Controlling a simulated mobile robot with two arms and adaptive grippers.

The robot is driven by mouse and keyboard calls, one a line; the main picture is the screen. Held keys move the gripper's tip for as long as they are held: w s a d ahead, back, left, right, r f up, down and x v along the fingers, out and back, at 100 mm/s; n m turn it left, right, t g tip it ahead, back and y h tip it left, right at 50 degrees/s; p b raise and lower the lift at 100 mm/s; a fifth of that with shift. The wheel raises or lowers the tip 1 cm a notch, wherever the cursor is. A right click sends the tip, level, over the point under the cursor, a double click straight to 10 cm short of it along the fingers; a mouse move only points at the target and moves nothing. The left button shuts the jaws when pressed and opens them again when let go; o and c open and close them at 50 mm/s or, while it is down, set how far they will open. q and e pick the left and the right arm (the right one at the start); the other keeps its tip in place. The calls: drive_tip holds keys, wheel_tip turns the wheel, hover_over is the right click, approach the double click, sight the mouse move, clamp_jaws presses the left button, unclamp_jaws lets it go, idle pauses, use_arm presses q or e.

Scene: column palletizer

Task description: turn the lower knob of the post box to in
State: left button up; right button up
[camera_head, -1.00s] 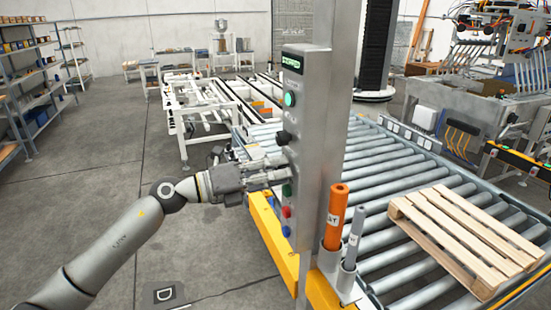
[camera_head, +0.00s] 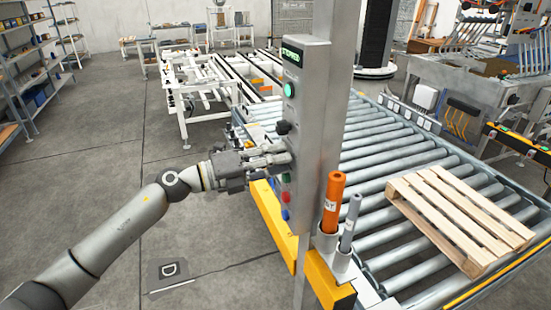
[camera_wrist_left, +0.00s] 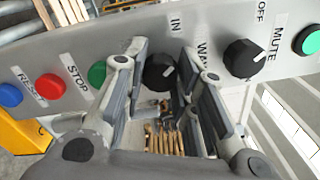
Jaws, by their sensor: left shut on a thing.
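The grey post box (camera_head: 309,130) stands upright on its post, with a lit display at its top. My left gripper (camera_head: 283,156) is at the face of the box, below the black upper knob (camera_head: 283,127). In the left wrist view, the black lower knob (camera_wrist_left: 158,73) sits between the fingers of my left gripper (camera_wrist_left: 160,80), which is shut on it. Its white mark points up and right, between the IN label (camera_wrist_left: 176,25) and a partly hidden label starting WA. The upper knob (camera_wrist_left: 243,59), by MUTE and OFF, is free. My right gripper is not in view.
Green, red (camera_wrist_left: 49,87) and blue (camera_wrist_left: 10,95) buttons lie close beside the fingers. A lit green button (camera_head: 289,90) is higher up. Orange and grey tubes (camera_head: 333,203) stand in holders by the post. A wooden pallet (camera_head: 455,215) rests on the roller conveyor (camera_head: 390,160).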

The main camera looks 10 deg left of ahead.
use_arm(q)
drive_tip(key=o, duration=1.1)
drive_tip(key=shift+c, duration=0.2)
drive_tip(key=v, duration=0.8)
